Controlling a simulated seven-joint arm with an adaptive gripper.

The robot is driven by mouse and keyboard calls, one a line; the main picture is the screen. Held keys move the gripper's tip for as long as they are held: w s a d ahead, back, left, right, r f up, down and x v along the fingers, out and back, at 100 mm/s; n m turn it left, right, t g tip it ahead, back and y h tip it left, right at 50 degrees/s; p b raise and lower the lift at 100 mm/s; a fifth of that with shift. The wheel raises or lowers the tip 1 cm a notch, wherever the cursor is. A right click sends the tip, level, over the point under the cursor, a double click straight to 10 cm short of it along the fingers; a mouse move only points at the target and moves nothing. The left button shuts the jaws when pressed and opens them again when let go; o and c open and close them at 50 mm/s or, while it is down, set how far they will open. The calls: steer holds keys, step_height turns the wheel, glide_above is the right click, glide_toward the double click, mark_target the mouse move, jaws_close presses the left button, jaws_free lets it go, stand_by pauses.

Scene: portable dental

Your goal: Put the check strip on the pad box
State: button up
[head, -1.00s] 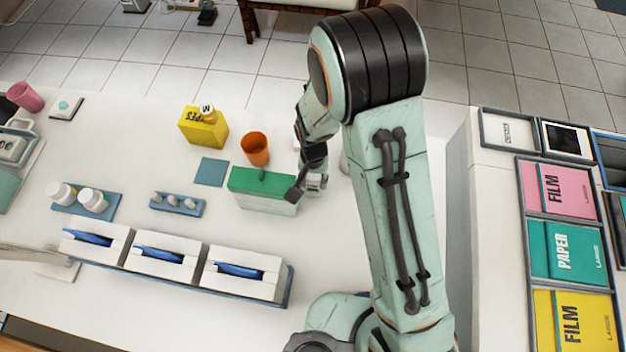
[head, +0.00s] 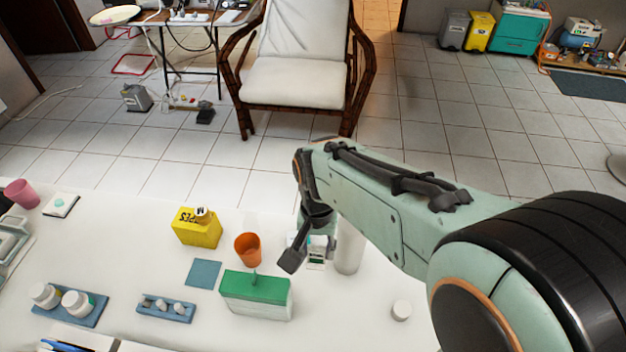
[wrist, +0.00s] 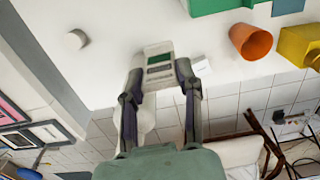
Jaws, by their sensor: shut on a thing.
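My gripper (wrist: 158,78) is shut on a small white strip-like piece with a green label and a dark window, which I take as the check strip (wrist: 158,58). In the head view the check strip (head: 318,247) shows partly behind the dark fingers of my gripper (head: 305,252), right of the orange cup. A white box with a green lid (head: 255,284), which I take as the pad box, sits on the counter to the front left of my gripper. A corner of it shows at the top of the wrist view (wrist: 208,6). My gripper is apart from it.
An orange cup (head: 248,250) stands behind the pad box, with a yellow box (head: 197,227) further left. A white cylinder (head: 349,248) stands right of my gripper. A small white round piece (head: 401,310) lies on the counter. A blue square (head: 203,274) lies left.

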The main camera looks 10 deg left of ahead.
steer(key=shift+w+d+f, duration=0.1)
steer(key=shift+w+f, duration=0.05)
steer(key=shift+f, duration=0.1)
steer(key=w+a+f, duration=0.2)
steer(key=w+f, duration=0.1)
steer(key=w, duration=0.1)
steer(key=w+a+f, duration=0.2)
steer(key=w+f, duration=0.1)
steer(key=w, duration=0.1)
steer(key=w+a+f, duration=0.1)
steer(key=w+f, duration=0.2)
steer(key=w, duration=0.1)
steer(key=shift+a+f, duration=0.15)
steer(key=shift+a, duration=0.25)
steer(key=shift+w+a+f, duration=0.1)
steer(key=shift+f, duration=1.65)
steer(key=o, duration=0.8)
steer(key=shift+f, duration=0.15)
steer(key=shift+c, duration=0.2)
